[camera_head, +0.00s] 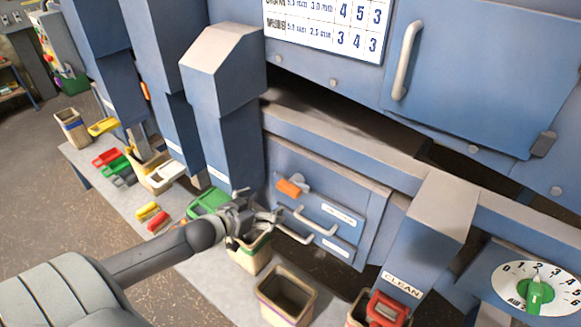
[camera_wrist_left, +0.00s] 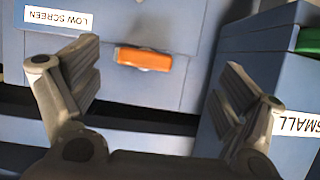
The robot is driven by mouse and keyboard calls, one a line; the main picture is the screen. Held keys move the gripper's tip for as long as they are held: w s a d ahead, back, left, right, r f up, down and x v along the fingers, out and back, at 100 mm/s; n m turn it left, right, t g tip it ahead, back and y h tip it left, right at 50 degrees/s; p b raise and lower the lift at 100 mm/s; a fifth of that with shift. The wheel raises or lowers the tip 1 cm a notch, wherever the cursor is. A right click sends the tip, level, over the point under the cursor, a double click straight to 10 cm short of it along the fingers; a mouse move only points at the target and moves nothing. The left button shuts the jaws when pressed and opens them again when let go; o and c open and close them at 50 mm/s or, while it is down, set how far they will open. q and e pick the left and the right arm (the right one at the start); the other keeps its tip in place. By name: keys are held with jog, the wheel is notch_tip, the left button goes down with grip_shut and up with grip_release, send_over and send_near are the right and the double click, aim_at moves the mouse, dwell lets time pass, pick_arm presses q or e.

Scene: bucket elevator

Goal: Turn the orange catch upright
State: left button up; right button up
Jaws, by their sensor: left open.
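The orange catch (camera_head: 289,188) is on the front of a blue drawer panel (camera_head: 312,190), beside a grey metal piece. It lies crosswise in the left wrist view (camera_wrist_left: 143,59), its long side nearly level. My left gripper (camera_head: 268,221) is open in front of the panel, below and left of the catch in the head view. In the left wrist view its two fingers stand wide apart, one to each side of the catch, with nothing between them touching it. My right gripper does not show.
Metal bar handles (camera_head: 314,221) project from the panel close to my left gripper. A blue chute (camera_head: 222,120) stands just left. Below are open bins (camera_head: 284,294) and a grey bench (camera_head: 215,277). A dial with a green knob (camera_head: 535,292) is at right.

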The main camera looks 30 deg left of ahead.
aim_at(287, 187)
pick_arm(q)
jog(key=shift+t+h, duration=0.3)
jog(key=w, duration=0.3)
jog(key=w+d+p, duration=0.1)
jog(key=w, duration=0.2)
jog(key=w+d, duration=0.1)
jog(key=w, duration=0.2)
jog(key=shift+w+r, duration=0.15)
jog(key=shift+w, duration=0.05)
jog(key=shift+p+x, duration=0.3)
jog(key=shift+x, duration=0.5)
jog(key=shift+s, duration=0.1)
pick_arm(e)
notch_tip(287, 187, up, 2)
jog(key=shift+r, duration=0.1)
pick_arm(q)
jog(key=shift+c, duration=0.4)
jog(key=c, duration=0.9)
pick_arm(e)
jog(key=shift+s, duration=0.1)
